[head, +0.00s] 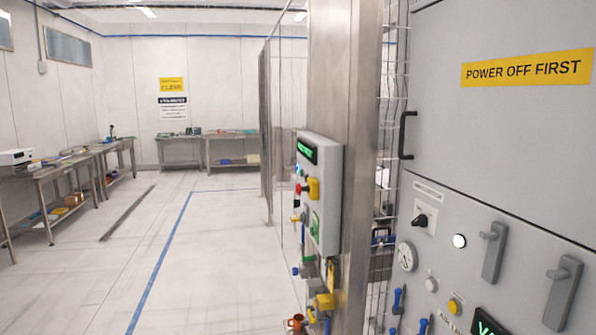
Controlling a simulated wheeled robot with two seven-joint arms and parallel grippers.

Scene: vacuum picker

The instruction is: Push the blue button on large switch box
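A large grey switch cabinet (500,130) fills the right side of the head view, close to me. It carries a yellow "POWER OFF FIRST" label, a black knob (421,221), a lit white round button (459,241), a gauge (407,256) and blue levers (398,300). A smaller grey box (327,190) with a green display is mounted on a metal post left of it. A small blue spot (297,170) shows on that box's left face, above red and yellow controls. I cannot tell whether it is the blue button. Neither of my grippers is in view.
The steel post (342,80) and wire mesh (390,110) stand beside the cabinet. Valves and pipes (318,285) hang below the smaller box. The floor (190,240) at left is clear, with a blue line. Steel benches (60,175) line the far left and back walls.

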